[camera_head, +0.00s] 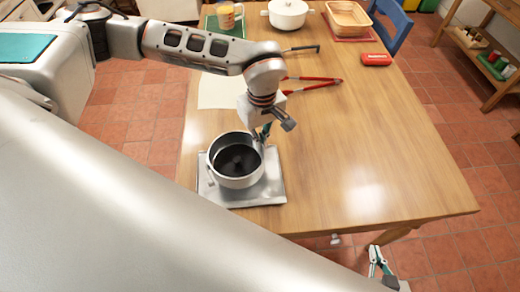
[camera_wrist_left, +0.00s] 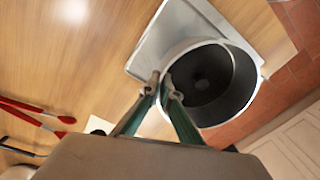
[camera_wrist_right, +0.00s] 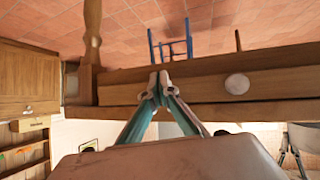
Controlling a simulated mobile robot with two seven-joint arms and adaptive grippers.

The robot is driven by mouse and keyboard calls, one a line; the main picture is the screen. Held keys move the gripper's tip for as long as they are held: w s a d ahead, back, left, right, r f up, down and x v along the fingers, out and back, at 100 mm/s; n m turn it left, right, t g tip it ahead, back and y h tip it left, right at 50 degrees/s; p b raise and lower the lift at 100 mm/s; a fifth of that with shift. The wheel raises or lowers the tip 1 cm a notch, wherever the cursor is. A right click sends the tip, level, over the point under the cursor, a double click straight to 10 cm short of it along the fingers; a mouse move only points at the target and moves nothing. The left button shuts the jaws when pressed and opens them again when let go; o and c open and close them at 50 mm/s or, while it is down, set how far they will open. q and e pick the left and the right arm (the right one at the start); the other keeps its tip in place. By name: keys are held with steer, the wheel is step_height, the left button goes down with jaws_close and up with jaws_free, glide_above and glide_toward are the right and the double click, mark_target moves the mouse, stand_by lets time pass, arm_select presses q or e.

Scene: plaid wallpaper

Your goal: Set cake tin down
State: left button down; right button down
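The cake tin (camera_head: 214,170) is a round, deep silver tin with a dark inside, upright at the table's near left. It stands on or just above a flat grey square tray (camera_head: 268,194); I cannot tell if it touches. My left gripper (camera_head: 262,136) is at the tin's far right rim. In the left wrist view its fingertips (camera_wrist_left: 160,86) are close together with the wall of the tin (camera_wrist_left: 250,92) between them. My right gripper (camera_head: 377,262) is beyond the table's near edge, low and empty. Its fingertips meet in the right wrist view (camera_wrist_right: 160,82).
Red-handled tongs (camera_head: 315,79), a dark-handled utensil (camera_head: 302,49) and a white sheet (camera_head: 217,92) lie behind my left gripper. A white pot (camera_head: 288,14), a mug (camera_head: 227,15), a basket (camera_head: 348,17) and a red box (camera_head: 376,59) are further back. The table's right half is clear.

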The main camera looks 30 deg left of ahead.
mark_target(260, 155)
arm_select(q)
steer(key=shift+f, duration=2.15)
steer(key=shift+f, duration=0.2)
steer(key=c, duration=2.3)
jaws_free()
steer(key=shift+r, duration=0.1)
step_height(260, 155, up, 12)
steer(key=shift+d+r, duration=0.1)
steer(key=shift+r, duration=0.05)
